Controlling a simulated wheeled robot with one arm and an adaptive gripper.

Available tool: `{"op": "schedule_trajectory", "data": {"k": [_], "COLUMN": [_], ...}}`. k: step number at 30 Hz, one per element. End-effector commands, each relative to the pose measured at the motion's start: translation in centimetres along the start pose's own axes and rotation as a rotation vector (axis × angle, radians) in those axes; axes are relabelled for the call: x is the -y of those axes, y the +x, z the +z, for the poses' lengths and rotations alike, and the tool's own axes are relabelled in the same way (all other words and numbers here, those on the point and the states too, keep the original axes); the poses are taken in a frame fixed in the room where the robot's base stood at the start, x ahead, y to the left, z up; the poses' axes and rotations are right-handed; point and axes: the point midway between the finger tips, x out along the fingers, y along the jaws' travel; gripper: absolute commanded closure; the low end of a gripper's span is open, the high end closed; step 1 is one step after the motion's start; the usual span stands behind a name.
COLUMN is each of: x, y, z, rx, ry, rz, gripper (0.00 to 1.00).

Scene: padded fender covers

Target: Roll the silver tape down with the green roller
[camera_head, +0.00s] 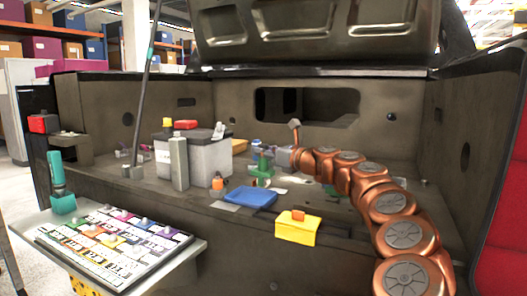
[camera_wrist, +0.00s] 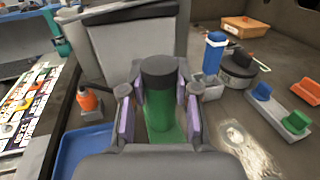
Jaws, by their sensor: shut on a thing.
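The green roller (camera_wrist: 158,112) has a dark, round top end and stands upright between the purple pads of my gripper (camera_wrist: 158,104). My gripper is shut on it, and its lower end is partly hidden by the gripper body. In the head view the green roller (camera_head: 262,168) shows small at the end of my arm, low over the bay floor. A shiny pale patch (camera_wrist: 250,148), which looks like the silver tape, lies flat on the floor to the right of my gripper in the wrist view. Its near end is cut off or hidden.
A blue tray (camera_head: 251,197) and a yellow box (camera_head: 298,228) lie along the near edge. A grey battery-like box (camera_head: 204,158) stands left of my gripper. A rail with blue and green clips (camera_wrist: 283,108) is at right. An orange-capped bottle (camera_wrist: 89,102) stands at left.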

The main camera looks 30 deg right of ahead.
Motion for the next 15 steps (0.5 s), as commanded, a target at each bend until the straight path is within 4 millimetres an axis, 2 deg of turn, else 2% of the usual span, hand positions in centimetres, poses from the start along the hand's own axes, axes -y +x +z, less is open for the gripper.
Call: {"op": "schedule_trajectory", "data": {"k": [15], "x": [0.5], "y": [-1.9], "z": [-0.1], "rx": [-0.003], "ry": [0.002], "rz": [0.002], "gripper": [1.0]}}
